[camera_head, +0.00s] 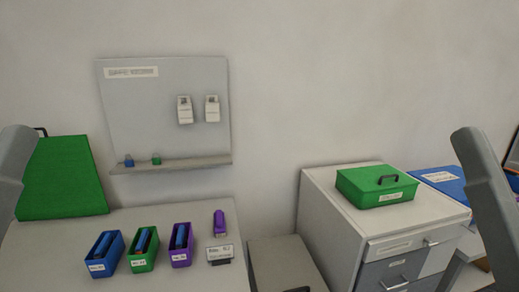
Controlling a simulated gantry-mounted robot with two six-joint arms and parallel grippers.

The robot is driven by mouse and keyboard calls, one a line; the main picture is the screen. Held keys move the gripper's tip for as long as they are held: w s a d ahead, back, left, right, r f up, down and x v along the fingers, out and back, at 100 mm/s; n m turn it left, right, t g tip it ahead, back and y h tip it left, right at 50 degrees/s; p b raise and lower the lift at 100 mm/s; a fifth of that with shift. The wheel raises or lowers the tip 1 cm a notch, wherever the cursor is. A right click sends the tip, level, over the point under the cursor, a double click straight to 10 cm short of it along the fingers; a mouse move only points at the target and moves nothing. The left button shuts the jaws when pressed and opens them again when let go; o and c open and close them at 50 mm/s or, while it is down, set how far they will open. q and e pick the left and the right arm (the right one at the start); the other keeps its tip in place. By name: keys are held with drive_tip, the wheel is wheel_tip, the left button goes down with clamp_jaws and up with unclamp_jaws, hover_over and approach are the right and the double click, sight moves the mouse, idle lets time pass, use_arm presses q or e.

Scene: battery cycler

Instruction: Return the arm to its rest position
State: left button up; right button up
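My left arm shows only as a grey link at the left edge of the head view. My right arm shows as a grey link slanting down at the right edge. Neither gripper is in view, so whether each is open or holds anything is hidden. Both links are at the sides of the picture, and the middle between them is clear of my arms.
Blue (104,266), green (144,262) and purple (181,258) bins holding blue items stand on the left table (70,262). A purple item (219,223) lies behind a label stand (220,253). A green case (378,186) sits on the cabinet (325,206). A panel (165,110) hangs behind.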

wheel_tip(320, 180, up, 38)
drive_tip(key=p, duration=3.7)
drive_tip(key=shift+p, duration=0.35)
